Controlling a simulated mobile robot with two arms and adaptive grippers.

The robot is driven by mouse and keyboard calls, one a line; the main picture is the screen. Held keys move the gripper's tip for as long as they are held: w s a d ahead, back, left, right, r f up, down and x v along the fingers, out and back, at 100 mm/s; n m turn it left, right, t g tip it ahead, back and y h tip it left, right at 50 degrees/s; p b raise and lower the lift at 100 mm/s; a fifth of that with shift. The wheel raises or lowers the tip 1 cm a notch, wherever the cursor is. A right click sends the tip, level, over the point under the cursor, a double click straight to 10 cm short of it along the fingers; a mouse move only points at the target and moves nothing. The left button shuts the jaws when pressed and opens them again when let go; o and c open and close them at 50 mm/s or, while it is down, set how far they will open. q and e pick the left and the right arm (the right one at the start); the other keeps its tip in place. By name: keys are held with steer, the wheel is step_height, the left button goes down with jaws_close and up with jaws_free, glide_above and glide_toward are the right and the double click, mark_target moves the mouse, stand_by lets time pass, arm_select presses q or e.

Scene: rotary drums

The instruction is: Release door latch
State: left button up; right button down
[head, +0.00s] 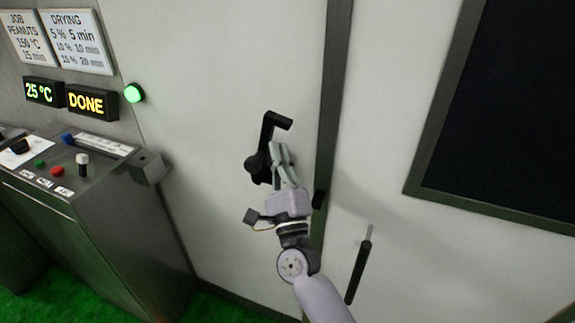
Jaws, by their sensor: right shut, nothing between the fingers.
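The black door latch (266,137) is mounted on the white panel, left of a grey vertical strip. Its arm stands up from a round pivot and ends in a short grip pointing right. My right gripper (279,160) is shut and empty, with its fingertips at the right side of the latch arm. I cannot tell whether they touch it. The fingers hide part of the latch's lower end. My left gripper is out of view.
A control console (110,215) with knobs and buttons stands at left. Above it, a lit display (92,103) reads DONE, beside a green lamp (134,93). A black bar handle (359,270) is on the right panel, near a dark window (510,110).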

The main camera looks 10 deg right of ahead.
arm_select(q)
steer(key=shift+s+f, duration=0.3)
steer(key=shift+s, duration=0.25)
arm_select(e)
steer(key=shift+w+a+r, duration=0.3)
steer(key=shift+w+a, duration=0.05)
steer(key=shift+a, duration=0.15)
steer(key=shift+w+a+r, duration=0.3)
steer(key=shift+w+a, duration=0.05)
steer(key=shift+a, duration=0.15)
